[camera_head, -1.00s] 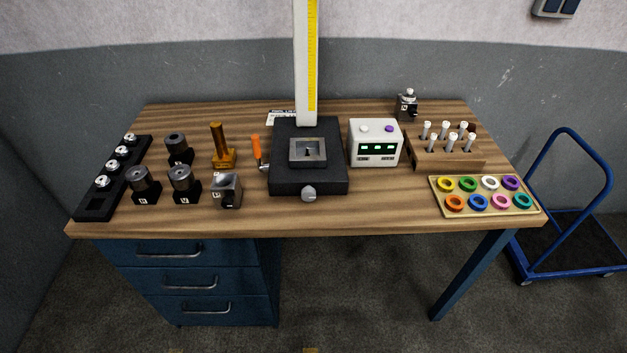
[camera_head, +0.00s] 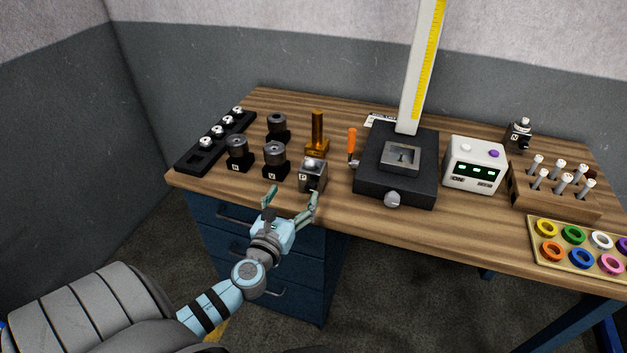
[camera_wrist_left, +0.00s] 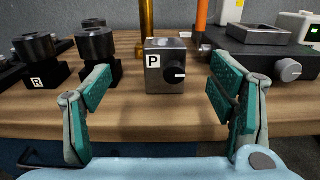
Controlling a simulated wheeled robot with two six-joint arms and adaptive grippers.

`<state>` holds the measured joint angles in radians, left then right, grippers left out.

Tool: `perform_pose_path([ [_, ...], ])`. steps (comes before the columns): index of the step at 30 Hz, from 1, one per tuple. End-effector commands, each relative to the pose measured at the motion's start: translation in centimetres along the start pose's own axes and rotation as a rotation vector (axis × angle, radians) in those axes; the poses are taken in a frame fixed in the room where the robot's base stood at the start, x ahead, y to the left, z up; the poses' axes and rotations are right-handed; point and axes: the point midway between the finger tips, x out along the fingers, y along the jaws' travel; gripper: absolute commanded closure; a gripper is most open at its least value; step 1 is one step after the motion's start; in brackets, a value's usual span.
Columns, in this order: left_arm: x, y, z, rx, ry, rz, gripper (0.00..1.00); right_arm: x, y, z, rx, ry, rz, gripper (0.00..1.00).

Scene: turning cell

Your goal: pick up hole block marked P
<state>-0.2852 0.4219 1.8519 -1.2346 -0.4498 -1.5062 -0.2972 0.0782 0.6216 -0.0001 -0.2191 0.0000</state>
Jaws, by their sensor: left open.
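The hole block marked P is a grey metal cube (camera_head: 312,174) near the front edge of the bench. In the left wrist view the block (camera_wrist_left: 167,70) shows a white P label and a dark round knob on its front face. My left gripper (camera_head: 294,198) is open and empty, in front of the bench edge and just short of the block. In the left wrist view the block stands beyond and between the open fingers (camera_wrist_left: 160,105), not touched. My right gripper is not in view.
Black round-topped blocks (camera_head: 275,158) stand close to the left of the block, one labelled R (camera_wrist_left: 40,65). A brass stand (camera_head: 317,135) and an orange-handled tool (camera_head: 352,143) are behind. A black gauge base (camera_head: 397,170) stands right. Bare wood lies in front.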

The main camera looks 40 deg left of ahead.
Motion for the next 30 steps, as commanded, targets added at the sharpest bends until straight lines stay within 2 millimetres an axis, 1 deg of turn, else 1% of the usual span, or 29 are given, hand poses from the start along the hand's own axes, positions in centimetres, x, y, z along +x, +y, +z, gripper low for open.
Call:
perform_pose_path([
  [3, 3.3, 0.0, 0.2, -0.004, -0.001, 0.003, 0.23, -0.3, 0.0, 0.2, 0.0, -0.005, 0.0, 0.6],
  [6, 5.7, 0.0, 0.1, -0.005, 0.001, 0.003, 0.23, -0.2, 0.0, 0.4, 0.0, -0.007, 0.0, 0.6],
  [9, 7.0, 0.0, -0.1, -0.005, 0.002, 0.002, 0.23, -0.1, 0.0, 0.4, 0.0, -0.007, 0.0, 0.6],
  [13, 8.4, -0.2, -0.1, -0.007, 0.002, 0.001, 0.23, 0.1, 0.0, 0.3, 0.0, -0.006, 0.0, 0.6],
  [17, 11.0, -0.8, -0.5, -0.01, 0.002, 0.002, 0.23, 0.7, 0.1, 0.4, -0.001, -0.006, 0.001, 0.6],
  [19, 12.1, -0.8, -0.5, -0.009, 0.003, 0.002, 0.23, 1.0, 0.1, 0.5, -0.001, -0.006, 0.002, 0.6],
  [21, 12.7, -0.8, -0.5, -0.009, 0.004, 0.001, 0.23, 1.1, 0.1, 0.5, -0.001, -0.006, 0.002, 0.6],
  [26, 12.8, -0.8, -0.4, -0.008, 0.005, 0.001, 0.23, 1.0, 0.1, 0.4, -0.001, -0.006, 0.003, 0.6],
  [27, 12.8, -0.8, -0.4, -0.008, 0.005, 0.001, 0.25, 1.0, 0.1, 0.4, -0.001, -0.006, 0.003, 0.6],
  [29, 12.7, -0.8, -0.4, -0.008, 0.005, 0.001, 0.35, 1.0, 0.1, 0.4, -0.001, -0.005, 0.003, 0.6],
  [30, 12.7, -0.8, -0.4, -0.008, 0.005, 0.001, 0.41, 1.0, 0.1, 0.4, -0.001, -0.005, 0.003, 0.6],
])
